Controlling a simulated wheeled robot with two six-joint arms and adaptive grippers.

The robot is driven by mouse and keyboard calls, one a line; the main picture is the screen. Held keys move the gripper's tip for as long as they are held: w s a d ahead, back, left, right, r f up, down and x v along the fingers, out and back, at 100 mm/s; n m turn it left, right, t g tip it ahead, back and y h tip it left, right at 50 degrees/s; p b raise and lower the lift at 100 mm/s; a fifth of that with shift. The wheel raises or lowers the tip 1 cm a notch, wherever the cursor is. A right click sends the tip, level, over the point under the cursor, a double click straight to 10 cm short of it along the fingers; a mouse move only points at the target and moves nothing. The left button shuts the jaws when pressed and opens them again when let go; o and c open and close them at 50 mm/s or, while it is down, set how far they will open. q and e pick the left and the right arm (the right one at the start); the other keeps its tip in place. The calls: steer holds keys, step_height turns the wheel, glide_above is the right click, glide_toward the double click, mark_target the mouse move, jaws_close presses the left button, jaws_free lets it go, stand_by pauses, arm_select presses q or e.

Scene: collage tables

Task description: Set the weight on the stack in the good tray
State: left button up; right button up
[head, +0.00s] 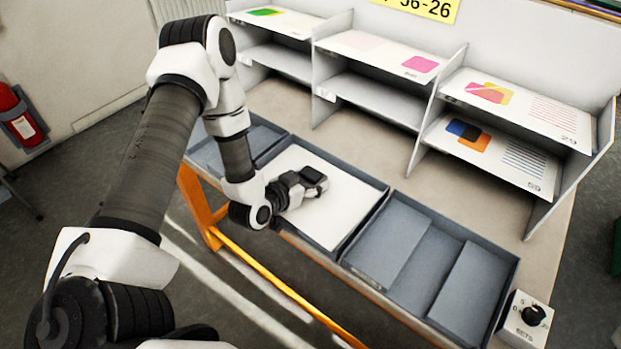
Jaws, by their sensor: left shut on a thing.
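My left gripper (307,181) reaches in from the left, low over the middle tray. It is shut on a small dark block, the weight (314,175), which is partly hidden by the fingers. The weight is over the white stack (335,215) of sheets in the middle grey tray (364,225). I cannot tell from this angle whether the weight touches the paper. No label shows which tray is the good one; the middle tray holds the white stack. My right gripper is not in view.
An empty-looking grey tray (516,275) with raised panels is at the right, another tray (270,126) at the left. A white box with a black knob (533,315) stands at the lower right. Shelves with printed sheets (515,110) line the table's back.

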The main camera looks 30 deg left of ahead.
mark_target(304, 185)
arm_select(q)
steer(key=shift+d, duration=0.1)
steer(key=o, duration=1.8)
steer(key=shift+c, duration=0.2)
steer(key=shift+s+f, duration=0.1)
steer(key=shift+s, duration=0.05)
steer(key=v, duration=0.7)
steer(key=shift+s, duration=0.1)
